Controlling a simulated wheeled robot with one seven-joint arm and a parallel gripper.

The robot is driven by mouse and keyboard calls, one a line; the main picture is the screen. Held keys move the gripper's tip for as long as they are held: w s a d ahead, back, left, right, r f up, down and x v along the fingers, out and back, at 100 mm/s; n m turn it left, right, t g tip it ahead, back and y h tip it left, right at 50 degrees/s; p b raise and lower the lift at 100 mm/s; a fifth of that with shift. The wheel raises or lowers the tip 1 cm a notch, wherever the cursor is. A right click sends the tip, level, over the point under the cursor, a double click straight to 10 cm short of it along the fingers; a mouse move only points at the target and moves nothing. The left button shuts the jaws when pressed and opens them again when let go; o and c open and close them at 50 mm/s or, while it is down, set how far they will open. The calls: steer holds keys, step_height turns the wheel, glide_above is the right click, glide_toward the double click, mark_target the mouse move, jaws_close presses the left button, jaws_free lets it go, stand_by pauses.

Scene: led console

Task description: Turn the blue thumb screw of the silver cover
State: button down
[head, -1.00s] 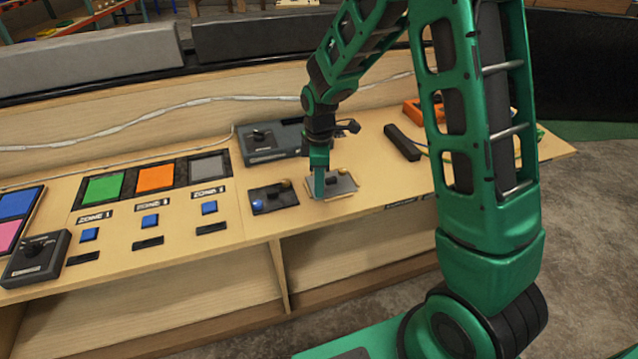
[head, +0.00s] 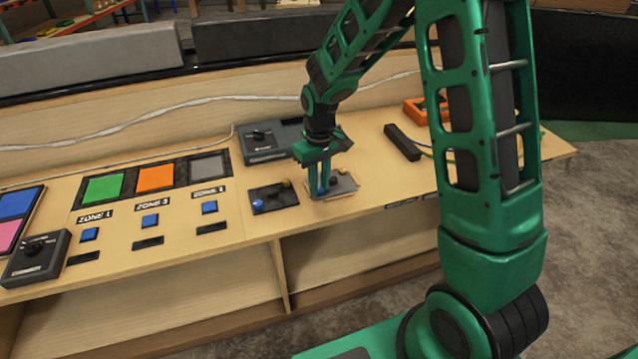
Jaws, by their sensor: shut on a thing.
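The silver cover (head: 343,187) is a small grey plate with a dark handle, lying on the wooden console top right of the middle. Its blue thumb screw (head: 322,190) shows only as a bit of blue at the left side of the cover, mostly hidden by my fingers. A yellow screw (head: 342,172) sits at its back right. My green gripper (head: 322,188) points straight down and is shut on the blue thumb screw.
A black cover (head: 273,197) with its own blue and yellow screws lies just left. A grey switch box (head: 268,140) stands behind. A black bar (head: 402,142) and an orange frame (head: 415,110) lie to the right. Coloured panels and blue buttons fill the left.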

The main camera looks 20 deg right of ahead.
steer(key=m, duration=0.4)
steer(key=shift+w+r+m, duration=0.15)
steer(key=shift+m, duration=0.15)
steer(key=m, duration=0.4)
steer(key=shift+m, duration=0.3)
steer(key=m, duration=0.4)
steer(key=shift+m, duration=2.6)
steer(key=shift+a, duration=0.1)
steer(key=c, duration=1.6)
jaws_free()
steer(key=shift+o, duration=0.2)
